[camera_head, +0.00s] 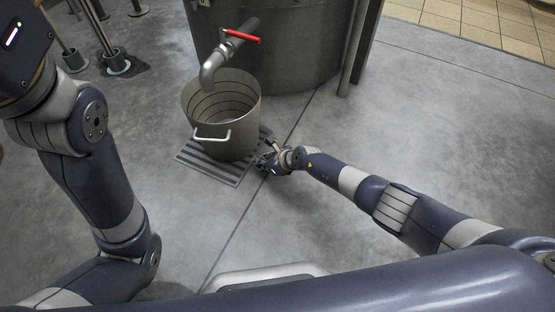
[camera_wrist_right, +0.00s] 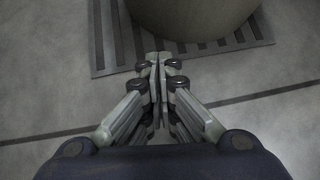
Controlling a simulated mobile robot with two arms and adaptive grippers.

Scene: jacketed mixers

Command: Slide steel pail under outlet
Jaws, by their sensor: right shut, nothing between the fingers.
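The steel pail (camera_head: 228,139) stands upright on a slatted floor grate (camera_head: 189,159), below the bent outlet pipe (camera_head: 212,67). The pipe's mouth hangs over the pail's open top, toward its back left. My right gripper (camera_head: 262,163) is low by the floor, to the right of the pail's lower wall. In the right wrist view my right gripper (camera_wrist_right: 158,60) is shut and empty, its tips over the edge of the grate (camera_wrist_right: 112,50), close to the pail (camera_wrist_right: 190,18). I cannot tell whether they touch. My left arm enters at the left, but its gripper is out of view.
A red-handled valve (camera_head: 241,36) sits on the outlet pipe of the large steel mixer vessel (camera_head: 300,45) behind the pail. Metal legs (camera_head: 112,55) stand at the upper left. A floor seam runs beside the grate. The floor on the right is clear.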

